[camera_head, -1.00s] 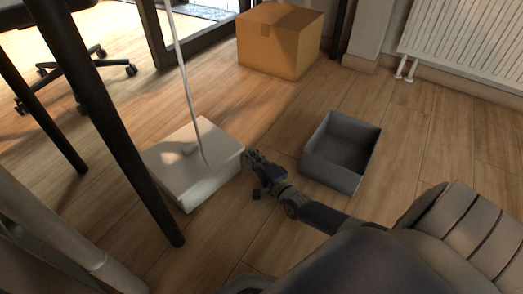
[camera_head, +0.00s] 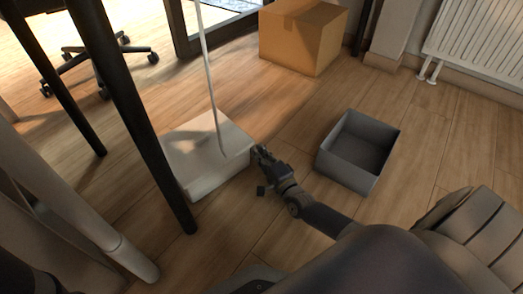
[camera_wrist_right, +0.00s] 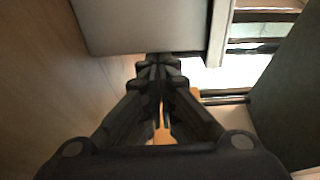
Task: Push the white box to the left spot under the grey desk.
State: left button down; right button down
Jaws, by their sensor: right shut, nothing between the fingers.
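The white box (camera_head: 208,172) lies on the wooden floor at centre-left in the head view, partly behind a black desk leg (camera_head: 150,137). My right gripper (camera_head: 257,152) is at the box's right corner, fingers together and empty. It looks to be touching the box or very close to it. In the right wrist view the gripper's shut fingertips (camera_wrist_right: 158,62) are right at the lower edge of the pale box (camera_wrist_right: 150,27). The desk top is out of view, and so is my left gripper.
A white cable (camera_head: 209,75) hangs down onto the box. An open grey bin (camera_head: 345,172) stands right of my gripper, and a cardboard box (camera_head: 293,42) stands behind. A wheeled chair base (camera_head: 100,65) is at the upper left. A radiator (camera_head: 485,48) is at the right wall.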

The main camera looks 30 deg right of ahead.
jog(key=s, duration=1.2)
